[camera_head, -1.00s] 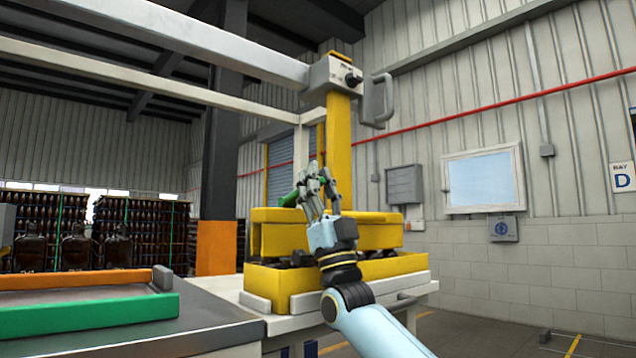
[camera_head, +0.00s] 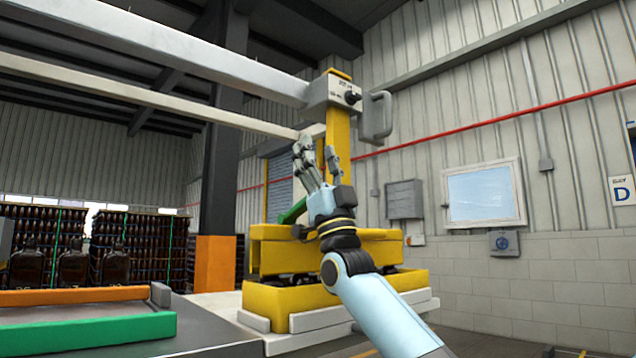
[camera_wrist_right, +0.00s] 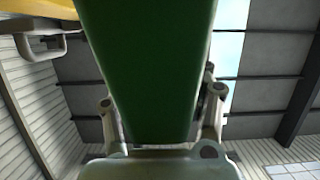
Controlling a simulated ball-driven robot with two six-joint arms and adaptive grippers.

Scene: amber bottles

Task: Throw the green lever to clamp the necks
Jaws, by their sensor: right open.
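The green lever (camera_head: 292,212) rises at a slant from the left part of the yellow clamp bar (camera_head: 270,258). Its upper end is hidden behind my right gripper (camera_head: 318,150). My right gripper is open, fingers pointing up, in front of and above the bar. In the right wrist view the lever (camera_wrist_right: 148,65) is a broad green bar running up between the two spread fingers (camera_wrist_right: 160,105). I cannot tell whether the fingers touch it. Dark bottle parts show between the clamp bar and the yellow crate (camera_head: 262,300); their necks are hidden. My left gripper is not in view.
A yellow post (camera_head: 338,135) with a grey control head (camera_head: 332,91) and handle (camera_head: 377,116) stands behind the gripper. A white beam (camera_head: 200,60) crosses overhead. A green-and-orange-edged tray (camera_head: 85,332) sits at the left front. Stacked crates of dark bottles (camera_head: 130,245) stand behind.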

